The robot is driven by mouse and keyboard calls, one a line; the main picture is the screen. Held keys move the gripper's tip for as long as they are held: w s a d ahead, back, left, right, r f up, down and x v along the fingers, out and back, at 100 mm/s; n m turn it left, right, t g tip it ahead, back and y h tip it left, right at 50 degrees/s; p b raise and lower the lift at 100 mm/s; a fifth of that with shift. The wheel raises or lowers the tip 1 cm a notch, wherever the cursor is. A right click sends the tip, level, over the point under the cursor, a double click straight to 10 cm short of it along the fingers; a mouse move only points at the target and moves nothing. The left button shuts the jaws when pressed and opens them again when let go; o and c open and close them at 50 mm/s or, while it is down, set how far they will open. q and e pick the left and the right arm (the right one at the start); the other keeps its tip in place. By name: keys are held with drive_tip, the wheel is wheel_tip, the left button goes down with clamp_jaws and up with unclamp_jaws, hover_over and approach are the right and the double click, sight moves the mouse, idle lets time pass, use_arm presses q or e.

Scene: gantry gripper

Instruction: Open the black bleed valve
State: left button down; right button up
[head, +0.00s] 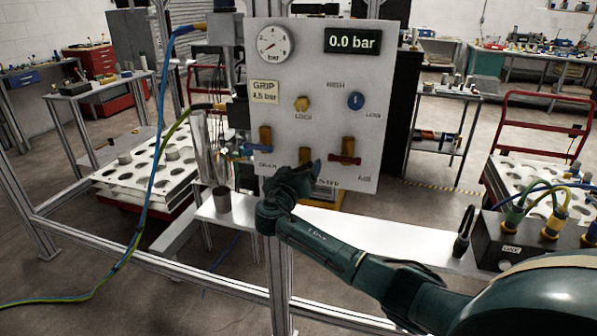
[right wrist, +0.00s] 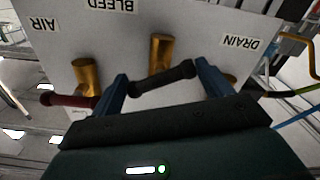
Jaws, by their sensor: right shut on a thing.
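The grey-white panel (head: 322,70) stands upright ahead of me, with several brass valves along its lower edge. In the right wrist view, the black bleed handle (right wrist: 163,80) lies under the brass valve body (right wrist: 161,50) near the upside-down BLEED label (right wrist: 112,4). It is tilted a little in that picture. My right gripper (right wrist: 163,86) is shut on this handle, with one blue finger at each end. In the head view, my right gripper (head: 308,168) is at the panel's lower edge and hides most of the bleed valve. My left gripper is not in view.
The display (head: 353,41) reads 0.0 bar. A metal cup (head: 222,199) stands below left. Hoses (head: 160,110) hang left of the panel.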

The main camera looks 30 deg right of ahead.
drive_tip(key=n, duration=0.2)
drive_tip(key=shift+f+n+b, duration=0.15)
drive_tip(key=shift+n+b, duration=0.15)
drive_tip(key=shift+n, duration=0.1)
drive_tip(key=n, duration=0.3)
drive_tip(key=shift+n, duration=0.3)
drive_tip(key=n+p, duration=0.1)
drive_tip(key=n, duration=0.4)
drive_tip(key=shift+n, duration=0.3)
drive_tip(key=o, duration=0.7)
drive_tip(key=b+v, duration=0.2)
drive_tip(key=v, duration=1.1)
drive_tip(key=shift+s, duration=0.1)
